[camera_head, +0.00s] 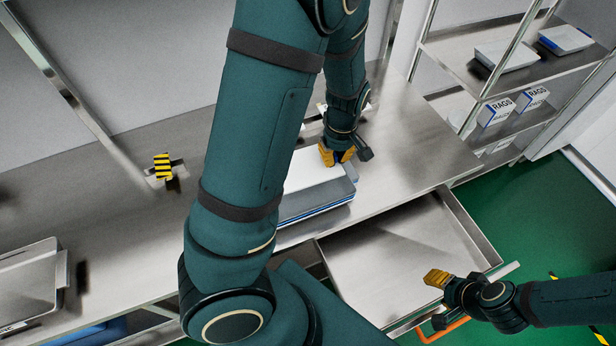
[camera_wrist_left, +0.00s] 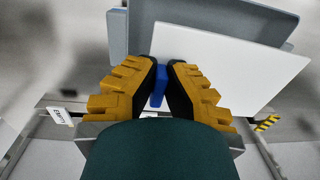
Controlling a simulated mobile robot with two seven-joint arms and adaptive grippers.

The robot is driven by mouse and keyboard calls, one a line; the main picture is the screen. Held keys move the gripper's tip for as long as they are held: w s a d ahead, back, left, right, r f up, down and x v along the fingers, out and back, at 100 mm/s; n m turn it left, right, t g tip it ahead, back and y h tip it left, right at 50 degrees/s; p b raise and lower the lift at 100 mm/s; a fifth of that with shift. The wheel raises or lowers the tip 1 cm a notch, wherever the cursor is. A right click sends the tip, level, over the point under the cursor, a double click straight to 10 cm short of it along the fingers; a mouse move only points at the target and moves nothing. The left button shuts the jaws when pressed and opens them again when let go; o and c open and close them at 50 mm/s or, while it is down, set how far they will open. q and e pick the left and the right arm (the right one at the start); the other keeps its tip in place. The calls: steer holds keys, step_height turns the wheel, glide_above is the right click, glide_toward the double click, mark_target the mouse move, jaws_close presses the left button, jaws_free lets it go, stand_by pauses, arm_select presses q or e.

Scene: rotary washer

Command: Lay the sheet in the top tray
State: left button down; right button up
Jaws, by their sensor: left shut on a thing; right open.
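The white sheet (camera_head: 303,168) is on or just above a stack of shallow grey trays with blue edges (camera_head: 318,200) on the steel bench; I cannot tell whether it rests inside the top one. My left gripper (camera_head: 338,156) is at the stack's far right end, shut on the sheet. In the left wrist view the fingers (camera_wrist_left: 167,78) close around a small blue piece (camera_wrist_left: 158,84) by the edge of the white sheet (camera_wrist_left: 225,68), which sits askew to the grey tray (camera_wrist_left: 215,14). My arm hides the stack's left part. My right gripper (camera_head: 440,280) is open and empty over the drawer's front corner.
A wide empty drawer (camera_head: 400,250) stands open below the bench's front edge. A yellow-black striped block (camera_head: 162,166) and a metal tray (camera_head: 30,283) are on the bench at left. Shelves (camera_head: 470,75) with boxes of rags stand at the right.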

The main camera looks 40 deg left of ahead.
arm_select(q)
steer(key=b, duration=0.1)
glide_above(331, 185)
step_height(331, 185, down, 5)
steer(key=shift+d+f, duration=0.1)
steer(key=shift+f, duration=0.1)
step_height(331, 185, down, 4)
steer(key=shift+f+b, duration=0.1)
steer(key=shift+b, duration=0.25)
steer(key=shift+f, duration=0.2)
steer(key=shift+f, duration=0.1)
steer(key=c, duration=1.1)
jaws_free()
steer(key=shift+c, duration=0.2)
